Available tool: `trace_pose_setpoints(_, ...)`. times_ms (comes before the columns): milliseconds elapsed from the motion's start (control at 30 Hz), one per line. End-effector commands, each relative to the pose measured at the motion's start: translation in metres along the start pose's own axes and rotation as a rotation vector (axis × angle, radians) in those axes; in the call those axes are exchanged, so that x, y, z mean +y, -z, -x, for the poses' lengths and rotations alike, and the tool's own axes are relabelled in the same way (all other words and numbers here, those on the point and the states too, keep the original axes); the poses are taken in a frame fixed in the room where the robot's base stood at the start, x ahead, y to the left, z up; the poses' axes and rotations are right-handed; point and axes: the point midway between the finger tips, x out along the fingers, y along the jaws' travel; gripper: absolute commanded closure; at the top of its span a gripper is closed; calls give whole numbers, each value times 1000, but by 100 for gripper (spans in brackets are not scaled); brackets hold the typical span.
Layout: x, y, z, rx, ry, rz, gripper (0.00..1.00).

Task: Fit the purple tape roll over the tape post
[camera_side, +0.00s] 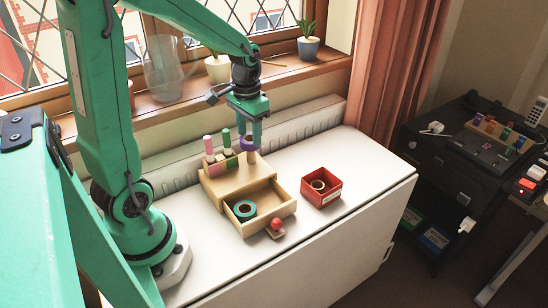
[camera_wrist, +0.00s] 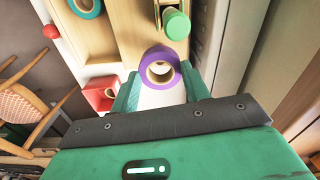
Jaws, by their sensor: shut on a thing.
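The purple tape roll (camera_side: 247,143) is held in my gripper (camera_side: 254,141) above the right end of the wooden desk organiser (camera_side: 221,185). In the wrist view the purple tape roll (camera_wrist: 160,68) sits between the two green fingers, its tan core facing the camera. The tape post (camera_side: 253,158) shows as a light wooden upright just below the roll. I cannot tell whether its tip is inside the roll's hole.
The organiser's open drawer (camera_side: 275,214) holds a teal tape roll (camera_side: 245,209). A red box (camera_side: 321,188) with a tan ring inside stands to the right. The white top beyond it is clear; the radiator and window sill are behind.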

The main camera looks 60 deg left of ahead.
Motion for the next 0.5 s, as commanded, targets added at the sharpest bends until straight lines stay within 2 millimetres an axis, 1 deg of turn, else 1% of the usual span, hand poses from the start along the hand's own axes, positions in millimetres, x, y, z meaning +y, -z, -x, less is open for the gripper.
trace_pose_setpoints(500, 0, 0, -7, -1, 0, 0, 75)
